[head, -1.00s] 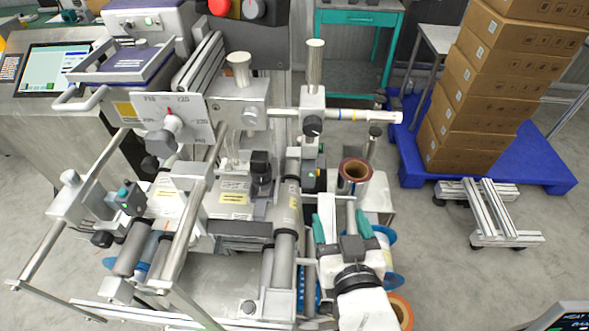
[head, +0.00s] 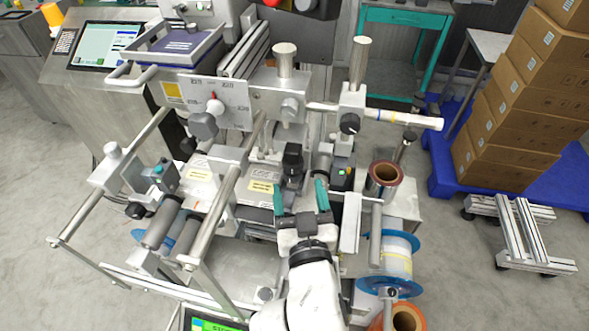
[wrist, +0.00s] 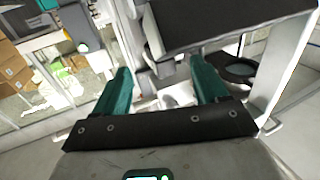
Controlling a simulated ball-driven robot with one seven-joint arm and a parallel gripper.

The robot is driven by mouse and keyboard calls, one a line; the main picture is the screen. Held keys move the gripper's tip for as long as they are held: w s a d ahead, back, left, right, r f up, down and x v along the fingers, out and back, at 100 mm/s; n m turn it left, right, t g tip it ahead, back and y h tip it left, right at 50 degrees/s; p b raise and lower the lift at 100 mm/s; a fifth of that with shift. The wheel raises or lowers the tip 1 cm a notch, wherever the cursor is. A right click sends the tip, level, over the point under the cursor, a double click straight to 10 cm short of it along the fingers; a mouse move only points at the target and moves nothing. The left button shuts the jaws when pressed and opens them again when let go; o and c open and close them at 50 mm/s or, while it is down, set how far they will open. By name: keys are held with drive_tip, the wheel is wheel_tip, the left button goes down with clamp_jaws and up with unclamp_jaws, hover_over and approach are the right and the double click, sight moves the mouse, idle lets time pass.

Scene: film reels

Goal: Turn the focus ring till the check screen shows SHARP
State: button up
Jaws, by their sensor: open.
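My gripper (head: 301,190) is open, its two teal fingers apart and pointing into the machine; it also shows in the wrist view (wrist: 161,75). Nothing is held between the fingers. Just beyond the fingertips in the head view stands a black, upright camera-like device (head: 292,160); I cannot make out clearly which part of it is a focus ring. A black ring-shaped part (wrist: 238,70) shows right of the fingers in the wrist view. A screen with a green area (head: 215,324) is cut off at the bottom edge of the head view; its text cannot be read.
A dark-edged plate (wrist: 225,22) hangs close above the fingers in the wrist view. A brown-rimmed reel core (head: 384,177) and a blue-flanged reel (head: 398,258) stand right of my gripper. Rollers and rails (head: 215,215) lie left. Open floor (head: 470,285) is at the right.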

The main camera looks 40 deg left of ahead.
sight(291, 169)
drive_tip(key=shift+p+x, duration=0.8)
drive_tip(key=shift+x, duration=2.35)
drive_tip(key=shift+r, duration=0.1)
drive_tip(key=shift+c, duration=0.5)
drive_tip(key=c, duration=1)
drive_tip(key=shift+s, duration=0.1)
drive_tip(key=shift+a+f+b, duration=0.15)
drive_tip(key=shift+f+b, duration=0.05)
drive_tip(key=shift+b, duration=1.05)
drive_tip(key=shift+o, duration=0.2)
drive_tip(key=m+t+h+b, duration=0.1)
drive_tip(key=b, duration=0.4)
drive_tip(key=shift+s+a+r+b, duration=0.15)
drive_tip(key=shift+b, duration=0.2)
drive_tip(key=shift+r+t, duration=0.1)
drive_tip(key=shift+t, duration=0.2)
